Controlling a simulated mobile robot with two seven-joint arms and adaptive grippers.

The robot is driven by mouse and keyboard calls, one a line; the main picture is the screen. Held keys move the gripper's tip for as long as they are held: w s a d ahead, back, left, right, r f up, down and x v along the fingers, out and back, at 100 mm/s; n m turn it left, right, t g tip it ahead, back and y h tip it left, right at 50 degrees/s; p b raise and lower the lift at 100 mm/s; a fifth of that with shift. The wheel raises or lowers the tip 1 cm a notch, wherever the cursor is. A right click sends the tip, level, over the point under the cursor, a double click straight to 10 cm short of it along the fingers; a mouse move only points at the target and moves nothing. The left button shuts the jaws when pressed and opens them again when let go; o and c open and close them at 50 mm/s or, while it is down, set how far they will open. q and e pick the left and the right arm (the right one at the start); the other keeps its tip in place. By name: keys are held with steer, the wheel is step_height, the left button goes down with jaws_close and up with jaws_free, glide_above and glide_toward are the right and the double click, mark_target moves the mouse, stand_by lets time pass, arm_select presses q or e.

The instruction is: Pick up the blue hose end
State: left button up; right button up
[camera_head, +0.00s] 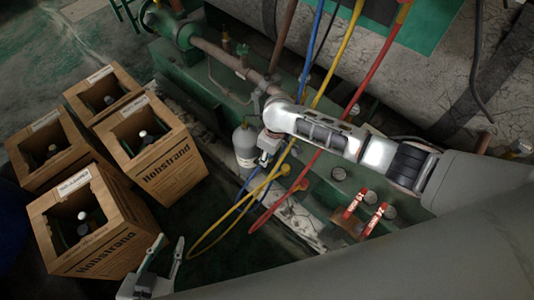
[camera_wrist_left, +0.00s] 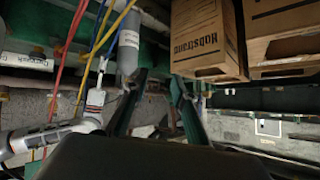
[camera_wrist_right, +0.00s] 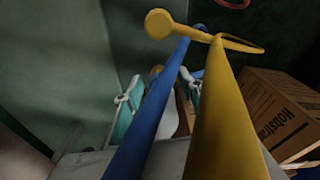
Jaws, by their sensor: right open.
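The blue hose (camera_head: 317,32) drops from the top of the head view, passes behind my right arm and loops low beside the yellow hose (camera_head: 351,40). Its end is not clearly visible in the head view. In the right wrist view the blue hose (camera_wrist_right: 150,120) runs close past the camera beside the yellow one. I cannot tell whether either lies between the fingers. My right gripper (camera_head: 268,148) is open at the hoses, beside the grey cylinder; its fingers (camera_wrist_right: 160,98) show apart. My left gripper (camera_head: 166,256) is open and empty near the boxes, away from the hoses.
Several wooden boxes (camera_head: 170,165) holding bottles stand at left. A grey cylinder (camera_head: 245,150) stands by the green machine base (camera_head: 225,95). A red hose (camera_head: 378,70) hangs beside the yellow one. Red-handled valves (camera_head: 372,218) and gauges sit at right.

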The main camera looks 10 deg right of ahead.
steer(key=shift+f, duration=0.25)
steer(key=shift+w+r, duration=0.1)
steer(key=shift+r, duration=0.1)
jaws_close()
arm_select(q)
steer(key=shift+w+r, duration=0.15)
steer(key=shift+r, duration=0.1)
steer(key=shift+r, duration=0.1)
